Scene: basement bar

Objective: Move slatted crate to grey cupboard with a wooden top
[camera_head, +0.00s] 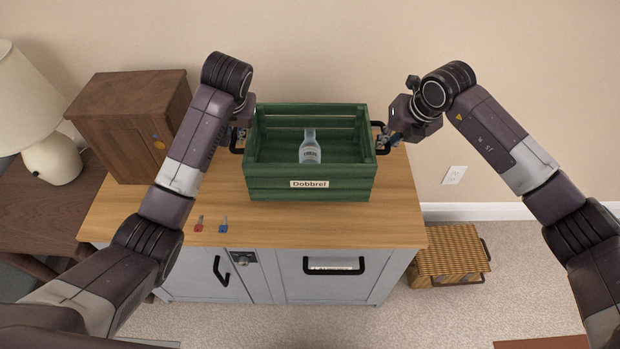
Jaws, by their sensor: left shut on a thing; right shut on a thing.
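The slatted crate (275,186) is green, with a "Dobbrel" label on its front and a clear bottle (310,149) standing inside. It is over the wooden top of the grey cupboard (390,222), near the back middle; I cannot tell whether it rests on the top. My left gripper (239,139) is shut on the crate's black left handle. My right gripper (384,138) is shut on the black right handle. The fingertips are partly hidden by the wrists and handles.
A brown wooden box (125,125) stands on the cupboard's left. A red key (199,224) and a blue key (223,225) lie near its front edge. A lamp (50,158) stands on a dark side table (45,205). A wicker basket (450,255) is on the floor at right.

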